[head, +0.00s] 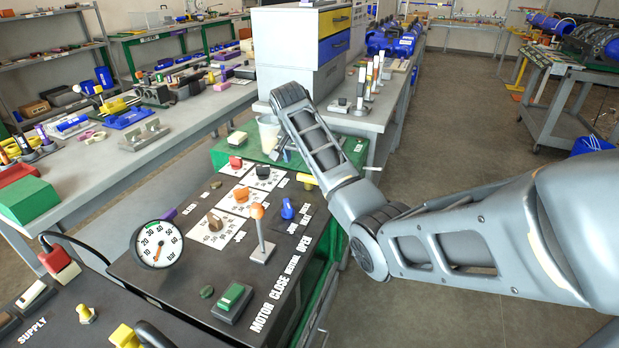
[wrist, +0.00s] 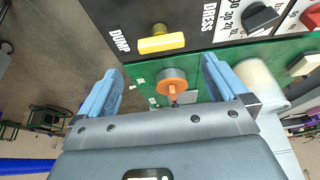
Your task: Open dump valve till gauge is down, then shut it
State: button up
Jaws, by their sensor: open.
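The dump valve has a yellow bar handle (wrist: 162,43) beside the DUMP label, at the panel's edge. The bar lies roughly parallel to that edge in the wrist view. It also shows in the head view (head: 307,180), partly hidden by my arm. In the head view my arm mostly hides the gripper.
An orange round knob (wrist: 173,86) shows between my fingers, against the green cart (wrist: 140,73). A white cup (head: 269,132) stands on the cart.

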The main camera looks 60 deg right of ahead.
aim_at(308, 177)
jog(key=x, duration=0.8)
jog(key=shift+w, duration=0.1)
jog(key=shift+c, duration=0.5)
jog(key=c, duration=0.9)
jog(key=shift+o, duration=0.2)
jog(key=shift+n+p, duration=0.3)
jog(key=shift+p, duration=0.25)
jog(key=shift+n, duration=0.4)
